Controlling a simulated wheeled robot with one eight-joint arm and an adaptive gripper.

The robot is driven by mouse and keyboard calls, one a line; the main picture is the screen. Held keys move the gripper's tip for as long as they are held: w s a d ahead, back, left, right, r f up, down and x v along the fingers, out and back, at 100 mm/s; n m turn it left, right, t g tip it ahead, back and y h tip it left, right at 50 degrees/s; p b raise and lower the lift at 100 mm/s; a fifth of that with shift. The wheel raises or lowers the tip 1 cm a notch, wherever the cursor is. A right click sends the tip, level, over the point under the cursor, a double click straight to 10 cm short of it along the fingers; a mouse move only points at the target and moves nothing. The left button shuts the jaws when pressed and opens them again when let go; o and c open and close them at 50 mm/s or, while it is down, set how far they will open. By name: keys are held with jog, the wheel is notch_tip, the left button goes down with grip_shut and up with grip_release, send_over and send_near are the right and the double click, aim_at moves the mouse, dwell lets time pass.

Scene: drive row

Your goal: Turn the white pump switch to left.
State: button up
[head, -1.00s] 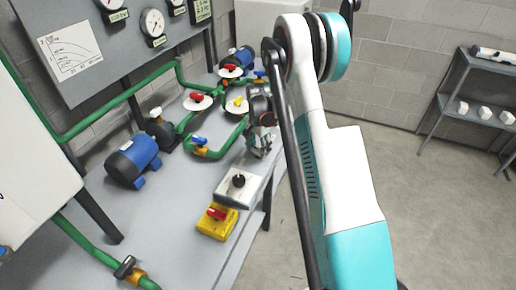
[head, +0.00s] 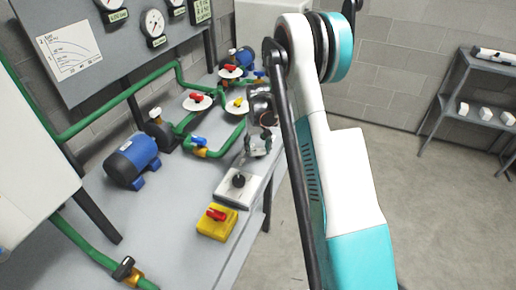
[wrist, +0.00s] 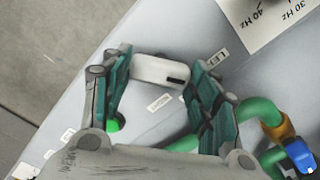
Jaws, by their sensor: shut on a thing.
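The white pump switch (wrist: 153,69) is a rounded white bar with a dark mark near its right end, in the wrist view. My gripper (wrist: 160,78) has one green-padded finger at each end of the bar and is shut on it. In the wrist view the bar lies nearly crosswise, tilted slightly down to the right. A small label (wrist: 217,58) reading something like "LEFT" lies just past the right finger. In the head view my gripper (head: 259,145) is low over the bench's right side, and I cannot make out the switch there.
A pale box with a black knob (head: 238,181) and a yellow box with a red switch (head: 216,215) stand nearer on the bench (head: 185,225). Green pipes with valves (head: 199,142) and a blue motor (head: 132,160) lie left. A green button (wrist: 115,123) is beside the left finger.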

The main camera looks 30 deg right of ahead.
aim_at(258, 150)
jog(key=shift+n, duration=1.1)
jog(key=o, duration=1.1)
jog(key=shift+c, duration=0.2)
notch_tip(258, 150, up, 12)
